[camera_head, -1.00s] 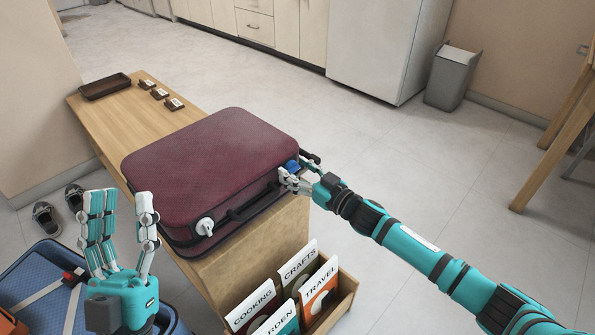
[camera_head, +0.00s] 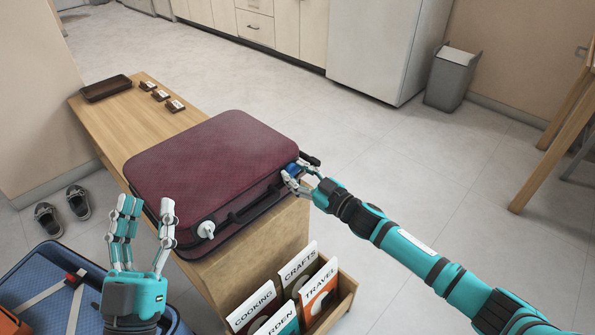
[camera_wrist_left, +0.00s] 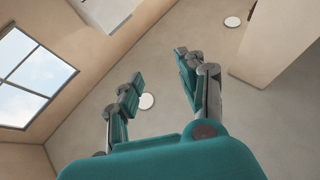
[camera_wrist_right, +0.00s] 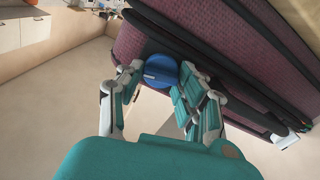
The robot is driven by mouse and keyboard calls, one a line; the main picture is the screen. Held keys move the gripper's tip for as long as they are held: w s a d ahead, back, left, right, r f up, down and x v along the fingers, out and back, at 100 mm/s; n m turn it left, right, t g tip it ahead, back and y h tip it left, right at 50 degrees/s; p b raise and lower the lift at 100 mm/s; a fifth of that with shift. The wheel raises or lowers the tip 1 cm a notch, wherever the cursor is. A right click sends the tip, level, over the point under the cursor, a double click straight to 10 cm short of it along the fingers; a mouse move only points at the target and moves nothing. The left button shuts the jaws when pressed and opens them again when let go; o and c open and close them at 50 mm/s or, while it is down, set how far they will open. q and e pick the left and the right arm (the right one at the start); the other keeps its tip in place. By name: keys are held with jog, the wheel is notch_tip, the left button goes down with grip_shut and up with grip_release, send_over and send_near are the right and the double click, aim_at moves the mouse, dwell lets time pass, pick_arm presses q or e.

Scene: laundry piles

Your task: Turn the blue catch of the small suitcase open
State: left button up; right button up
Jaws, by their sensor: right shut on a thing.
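The small suitcase (camera_head: 213,155) is dark red with black trim and lies flat and closed on a wooden bench. Its blue catch (camera_wrist_right: 160,70) is a round knob on the front side, seen between my right fingers in the right wrist view. In the head view the catch (camera_head: 292,170) is partly hidden by the fingers. My right gripper (camera_head: 300,181) is shut on the blue catch. A white catch (camera_head: 206,229) sits at the suitcase's other front end, left of the black handle (camera_head: 252,203). My left gripper (camera_head: 147,209) is raised, open and empty, left of the suitcase.
An open blue suitcase (camera_head: 33,269) lies at lower left. A brown tray (camera_head: 106,88) and small labelled blocks (camera_head: 160,95) lie on the bench (camera_head: 122,120).

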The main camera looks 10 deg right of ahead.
jog(key=n+p, duration=0.1)
jog(key=n, duration=0.4)
jog(key=shift+n+p, duration=0.3)
jog(key=n, duration=0.2)
jog(key=shift+n, duration=0.4)
jog(key=shift+s+a+f+n, duration=0.1)
jog(key=shift+f+n, duration=0.05)
jog(key=shift+n, duration=2.65)
pick_arm(q)
notch_tip(320, 180, down, 6)
jog(key=w+g+y, duration=0.1)
jog(key=w+g, duration=0.1)
jog(key=g, duration=0.2)
jog(key=shift+a+f, duration=0.2)
jog(key=shift+a, duration=0.05)
pick_arm(e)
jog(key=shift+n, duration=0.8)
pick_arm(q)
jog(key=shift+y, duration=0.3)
pick_arm(e)
jog(key=o, duration=1.2)
jog(key=shift+c, duration=0.2)
